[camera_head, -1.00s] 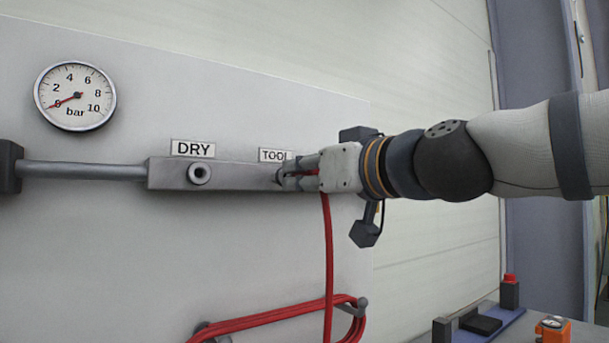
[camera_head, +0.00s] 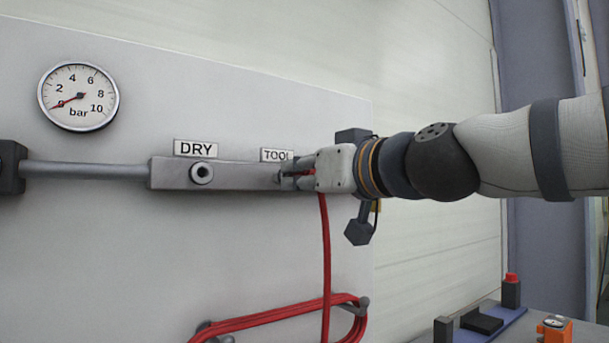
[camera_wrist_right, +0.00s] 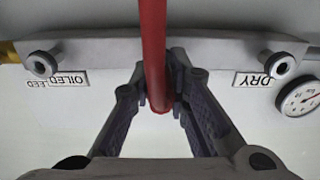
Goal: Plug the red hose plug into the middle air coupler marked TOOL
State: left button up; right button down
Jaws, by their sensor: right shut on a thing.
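My right gripper (camera_head: 291,177) is at the air manifold (camera_head: 235,178), just below the TOOL label (camera_head: 277,155). In the right wrist view the gripper (camera_wrist_right: 158,98) is shut on the red hose plug (camera_wrist_right: 159,104), with its red hose (camera_wrist_right: 153,45) running up the picture. In the head view the hose (camera_head: 326,250) hangs down from the gripper. The middle TOOL coupler is mostly hidden by fingers and hose. I cannot tell whether the plug touches or sits inside it. My left gripper is not in view.
The DRY coupler (camera_head: 201,173) is left of my gripper; the OILED coupler (camera_wrist_right: 42,64) shows in the wrist view. A pressure gauge (camera_head: 78,97) reads about zero. Coiled red hose hangs on pegs (camera_head: 361,305) below. A bench with an orange item (camera_head: 554,328) is at lower right.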

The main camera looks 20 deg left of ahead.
jog(key=c, duration=1.5)
grip_release()
jog(key=shift+o, duration=0.2)
jog(key=v, duration=1.2)
jog(key=shift+a, duration=0.1)
